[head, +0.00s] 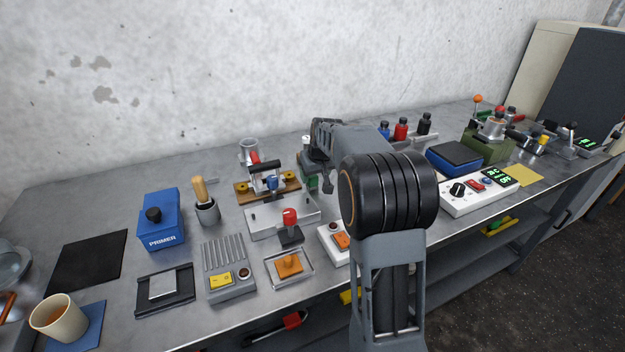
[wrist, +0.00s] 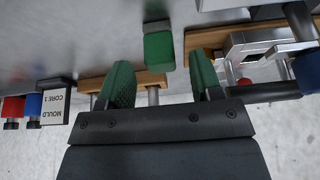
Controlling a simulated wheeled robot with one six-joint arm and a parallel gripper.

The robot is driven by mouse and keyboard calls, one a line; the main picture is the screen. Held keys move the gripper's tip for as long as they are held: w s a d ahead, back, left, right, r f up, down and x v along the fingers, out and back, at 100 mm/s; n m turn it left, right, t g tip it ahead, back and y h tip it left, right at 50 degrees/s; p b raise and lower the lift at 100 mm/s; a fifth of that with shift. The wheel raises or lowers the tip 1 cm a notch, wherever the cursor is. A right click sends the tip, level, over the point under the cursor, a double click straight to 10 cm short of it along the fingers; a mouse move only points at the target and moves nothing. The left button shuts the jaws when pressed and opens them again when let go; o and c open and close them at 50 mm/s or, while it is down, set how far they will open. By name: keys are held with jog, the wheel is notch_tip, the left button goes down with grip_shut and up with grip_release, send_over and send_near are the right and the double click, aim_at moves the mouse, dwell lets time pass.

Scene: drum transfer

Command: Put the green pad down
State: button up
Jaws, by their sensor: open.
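A small green block (wrist: 158,50) with a grey end (wrist: 156,27), which looks like the green pad, shows in the wrist view just beyond my fingertips. My gripper (wrist: 160,72) is open, with one green-faced finger on each side. The block lies in line with the gap, and I see clear space between it and both fingers. In the head view a green part (head: 312,183) shows below my gripper (head: 323,155), partly hidden by my arm. I cannot tell what it rests on.
A wooden board with a metal clamp (head: 268,187) stands left of my gripper. A red-knobbed stamp (head: 290,227) is in front. A blue primer box (head: 160,220) stands further left. Red, blue and black bottles (head: 401,129) stand behind my arm. A dark mat (head: 87,262) lies bare at the left.

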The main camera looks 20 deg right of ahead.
jog(key=v, duration=0.8)
jog(key=shift+f, duration=0.1)
jog(key=s+a+r+p, duration=0.1)
jog(key=s+a+p, duration=0.3)
jog(key=s, duration=0.8)
jog(key=s+a+r+g+p, duration=0.1)
jog(key=s+a+p, duration=0.4)
jog(key=s+a, duration=0.3)
jog(key=s, duration=0.4)
jog(key=shift+s+a+r, duration=0.15)
jog(key=shift+s+a, duration=0.05)
jog(key=shift+s, duration=0.1)
